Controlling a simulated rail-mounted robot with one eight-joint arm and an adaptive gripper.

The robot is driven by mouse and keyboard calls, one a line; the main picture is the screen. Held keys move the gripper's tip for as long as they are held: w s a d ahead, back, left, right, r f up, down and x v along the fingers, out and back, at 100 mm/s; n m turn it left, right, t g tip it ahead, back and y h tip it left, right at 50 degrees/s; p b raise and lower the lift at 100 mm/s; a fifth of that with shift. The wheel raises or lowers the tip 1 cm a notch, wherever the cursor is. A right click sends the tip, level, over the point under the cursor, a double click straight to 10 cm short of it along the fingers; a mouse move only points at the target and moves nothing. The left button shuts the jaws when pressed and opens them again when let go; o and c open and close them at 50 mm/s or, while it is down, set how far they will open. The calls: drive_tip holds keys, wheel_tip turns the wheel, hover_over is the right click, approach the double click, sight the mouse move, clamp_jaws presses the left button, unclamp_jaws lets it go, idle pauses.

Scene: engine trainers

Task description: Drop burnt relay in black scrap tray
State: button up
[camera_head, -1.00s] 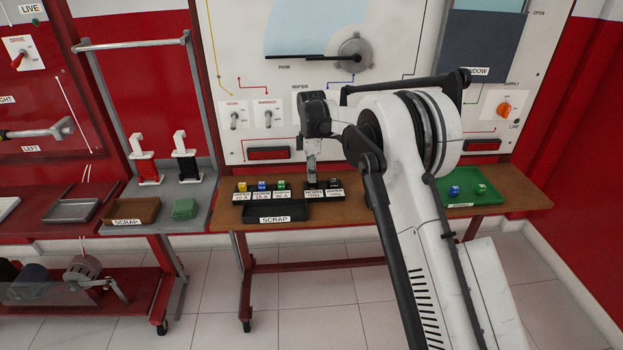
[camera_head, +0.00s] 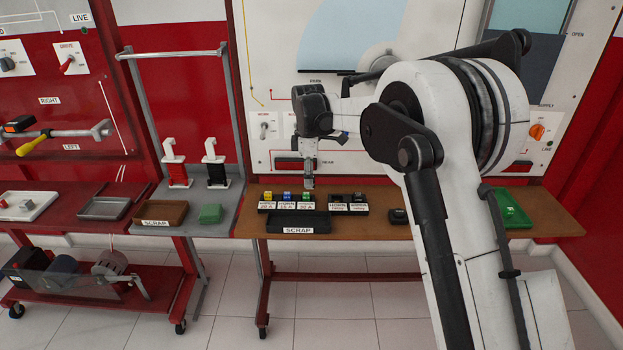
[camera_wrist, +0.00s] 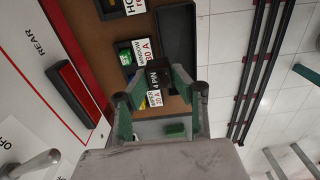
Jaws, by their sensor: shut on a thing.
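My gripper (camera_head: 308,184) points down over the row of labelled bins on the brown bench, near the 30 A bin. In the wrist view my gripper (camera_wrist: 155,88) is shut on a small dark relay (camera_wrist: 153,72) with "4 PIN" lettering. In the head view the held relay is too small to tell from the fingertips. The black scrap tray (camera_head: 298,228), labelled SCRAP, lies in front of the bins, just below the fingertips in the picture. It also shows in the wrist view (camera_wrist: 178,45) beyond the fingers, and its visible floor looks empty.
Fuse bins (camera_head: 284,205) and relay bins (camera_head: 346,208) stand behind the tray. A black relay-like block (camera_head: 398,216) lies on the bench to the right. A brown tray (camera_head: 164,214), also labelled SCRAP, and a green block (camera_head: 210,213) are on the grey shelf at left. The panel is close behind.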

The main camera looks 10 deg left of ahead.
drive_tip(key=shift+r+p, duration=1.15)
drive_tip(key=shift+r, duration=1.4)
